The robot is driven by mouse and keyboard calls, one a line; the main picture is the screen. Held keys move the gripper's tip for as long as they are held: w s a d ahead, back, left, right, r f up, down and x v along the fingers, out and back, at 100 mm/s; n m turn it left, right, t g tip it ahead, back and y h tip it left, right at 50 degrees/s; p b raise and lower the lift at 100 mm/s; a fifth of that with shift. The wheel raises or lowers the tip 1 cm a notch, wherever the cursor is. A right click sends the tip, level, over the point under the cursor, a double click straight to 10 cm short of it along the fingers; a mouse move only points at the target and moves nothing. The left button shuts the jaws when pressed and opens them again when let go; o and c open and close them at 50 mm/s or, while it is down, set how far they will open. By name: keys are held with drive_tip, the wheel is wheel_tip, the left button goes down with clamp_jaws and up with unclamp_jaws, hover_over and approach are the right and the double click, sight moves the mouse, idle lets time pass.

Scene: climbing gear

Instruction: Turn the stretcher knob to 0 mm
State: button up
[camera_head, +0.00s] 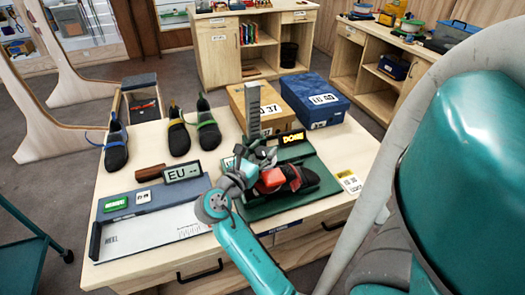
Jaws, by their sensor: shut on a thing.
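The stretcher stands at the right of the workbench, with a dark green base (262,211), a tall grey upright (253,108) and a dark shoe (300,178) with red parts (271,178) on it. My gripper (259,163) is at the left part of the stretcher, in front of the upright. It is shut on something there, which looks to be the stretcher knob. The fingers and arm hide the knob, so its shape and any scale reading cannot be seen.
Three climbing shoes (116,150) stand at the back left. A tan box (282,112) and a blue box (309,98) stand behind the stretcher. A "DONE" sign (293,138) is beside the upright. A measuring plate (150,234) and an "EU" display (183,173) lie left.

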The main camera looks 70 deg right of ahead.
drive_tip(key=o, duration=0.9)
drive_tip(key=w+a, duration=0.2)
drive_tip(key=a, duration=0.9)
drive_tip(key=shift+w+a, duration=0.2)
drive_tip(key=shift+a, duration=0.15)
